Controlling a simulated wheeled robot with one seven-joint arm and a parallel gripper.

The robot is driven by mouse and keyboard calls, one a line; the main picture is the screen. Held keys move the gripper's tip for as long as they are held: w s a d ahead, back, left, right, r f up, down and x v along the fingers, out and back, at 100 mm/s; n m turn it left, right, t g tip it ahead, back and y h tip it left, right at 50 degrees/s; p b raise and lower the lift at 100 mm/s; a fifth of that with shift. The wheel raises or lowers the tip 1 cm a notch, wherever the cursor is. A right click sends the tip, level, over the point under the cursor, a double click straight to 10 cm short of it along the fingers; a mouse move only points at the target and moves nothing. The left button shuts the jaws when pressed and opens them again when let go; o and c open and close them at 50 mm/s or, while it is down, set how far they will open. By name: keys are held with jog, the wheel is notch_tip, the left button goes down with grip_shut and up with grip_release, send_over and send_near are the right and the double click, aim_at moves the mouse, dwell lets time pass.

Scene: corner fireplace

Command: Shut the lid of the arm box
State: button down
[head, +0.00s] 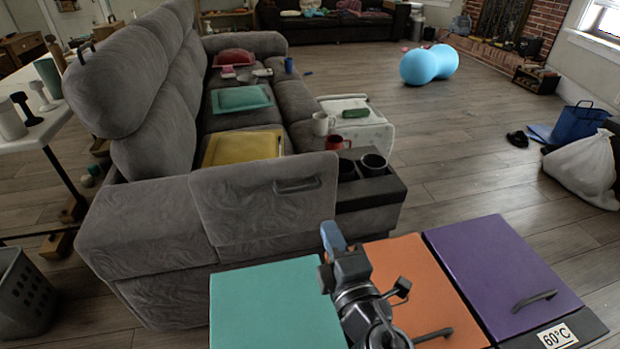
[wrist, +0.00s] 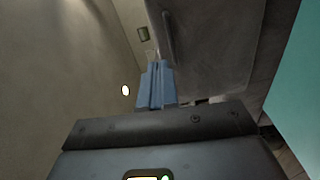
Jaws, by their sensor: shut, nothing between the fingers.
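The arm box is the near arm of the grey sofa (head: 130,215). Its grey lid (head: 265,222) stands raised and tilted, with a dark bar handle (head: 298,186) near the top right of the face towards me. My gripper (head: 330,236) is in front of the lid's lower right corner, with its blue fingers together and empty. In the wrist view the shut fingers (wrist: 155,85) point towards the grey lid (wrist: 215,50), and its handle (wrist: 168,38) runs just beyond the tips. I cannot tell whether they touch the lid. The box's inside is hidden.
Dark cup holders (head: 372,163) sit right of the lid, beside a red mug (head: 337,141). Teal (head: 275,305), orange (head: 420,290) and purple (head: 500,270) lidded bins stand close below my arm. A yellow tray (head: 240,147) lies on the seat.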

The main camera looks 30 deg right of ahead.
aim_at(306, 165)
jog(key=p+x, duration=0.1)
jog(key=x, duration=0.4)
jog(key=r+x, duration=0.1)
jog(key=x, duration=0.4)
jog(key=p+x, duration=0.1)
jog(key=x, duration=0.4)
jog(key=shift+w+d+r+p, duration=0.15)
jog(key=shift+w+r+p, duration=0.1)
jog(key=shift+w+p, duration=0.1)
